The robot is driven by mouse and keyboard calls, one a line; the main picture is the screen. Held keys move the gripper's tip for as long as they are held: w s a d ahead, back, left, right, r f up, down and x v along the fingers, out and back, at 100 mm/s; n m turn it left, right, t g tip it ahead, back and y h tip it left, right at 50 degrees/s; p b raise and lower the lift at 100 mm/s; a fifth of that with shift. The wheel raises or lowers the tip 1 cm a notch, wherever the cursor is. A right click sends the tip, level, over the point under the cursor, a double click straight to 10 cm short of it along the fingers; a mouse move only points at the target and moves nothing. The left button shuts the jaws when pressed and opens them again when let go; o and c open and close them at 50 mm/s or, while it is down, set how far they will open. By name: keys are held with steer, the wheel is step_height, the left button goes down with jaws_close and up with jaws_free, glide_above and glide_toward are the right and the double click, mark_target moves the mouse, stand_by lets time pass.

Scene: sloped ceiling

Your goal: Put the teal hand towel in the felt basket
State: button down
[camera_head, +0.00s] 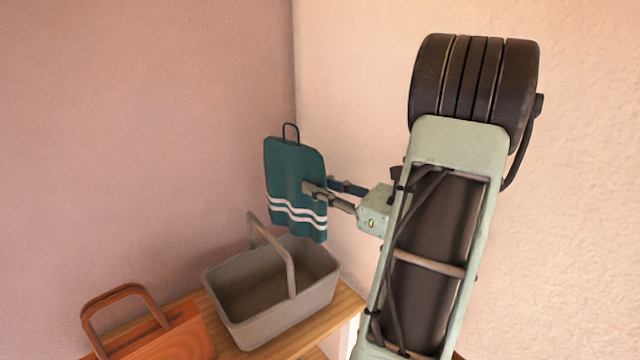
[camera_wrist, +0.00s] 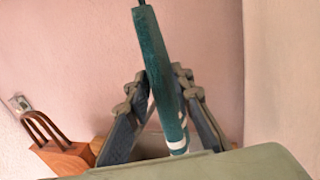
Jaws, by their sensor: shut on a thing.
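The teal hand towel (camera_head: 290,172) has white stripes near its lower edge and a dark loop on top. It hangs upright in my gripper (camera_head: 316,190), whose fingers are shut on it from both sides. In the wrist view the towel (camera_wrist: 154,62) shows edge-on between the fingers of my gripper (camera_wrist: 156,85). The grey felt basket (camera_head: 300,308) has an arched handle and stands on a wooden surface. The towel is above the basket's back right part in the head view, apart from its rim. The basket looks empty where its inside shows.
An orange-brown bag (camera_head: 172,338) with a looped handle stands left of the basket, and it also shows in the wrist view (camera_wrist: 68,160). The wooden table (camera_head: 346,304) is narrow. Walls meet in a corner behind. The basket's arched handle rises below the towel.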

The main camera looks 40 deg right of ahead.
mark_target(326, 236)
steer(key=shift+f+b, duration=4.9)
steer(key=shift+f, duration=1.75)
steer(key=c, duration=1.6)
jaws_free()
